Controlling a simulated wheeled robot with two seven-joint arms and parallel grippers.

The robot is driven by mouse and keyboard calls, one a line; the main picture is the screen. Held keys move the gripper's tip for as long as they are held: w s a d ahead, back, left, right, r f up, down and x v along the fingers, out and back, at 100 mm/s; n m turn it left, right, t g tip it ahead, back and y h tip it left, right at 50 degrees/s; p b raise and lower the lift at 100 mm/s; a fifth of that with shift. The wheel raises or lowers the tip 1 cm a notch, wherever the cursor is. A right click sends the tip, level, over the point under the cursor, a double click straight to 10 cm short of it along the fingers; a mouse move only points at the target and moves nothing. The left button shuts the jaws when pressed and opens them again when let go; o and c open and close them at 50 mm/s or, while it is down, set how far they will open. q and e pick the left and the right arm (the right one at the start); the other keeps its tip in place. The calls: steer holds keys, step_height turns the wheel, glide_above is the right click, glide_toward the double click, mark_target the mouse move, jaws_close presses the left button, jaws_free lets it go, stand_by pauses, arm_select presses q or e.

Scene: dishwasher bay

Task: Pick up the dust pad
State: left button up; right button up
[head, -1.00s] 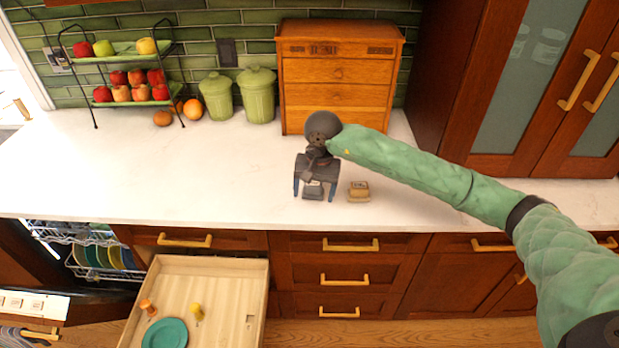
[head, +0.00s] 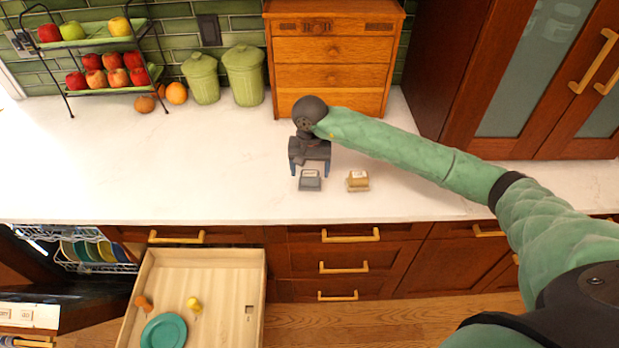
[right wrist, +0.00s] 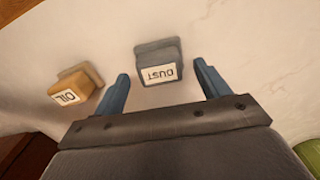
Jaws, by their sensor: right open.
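The dust pad (head: 310,181) is a small grey block on the white counter, near its front edge. In the right wrist view the dust pad (right wrist: 159,66) shows a white label reading DUST. My right gripper (head: 309,172) is open just behind it in the head view. In the right wrist view the blue fingertips of my right gripper (right wrist: 160,80) point toward the pad, which lies ahead of and between them, not gripped. A tan pad labelled OIL (head: 357,181) sits to its right; it also shows in the right wrist view (right wrist: 77,89). My left gripper is not in view.
A wooden drawer chest (head: 333,60) stands behind on the counter (head: 220,165). Green canisters (head: 244,76) and a fruit rack (head: 95,45) stand at the back left. An open drawer (head: 225,300) holds a teal plate (head: 164,331). The left counter is clear.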

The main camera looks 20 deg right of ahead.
steer(key=shift+f, duration=1.25)
steer(key=shift+s, duration=0.1)
steer(key=c, duration=1.1)
steer(key=shift+o, duration=0.2)
steer(key=shift+r, duration=0.15)
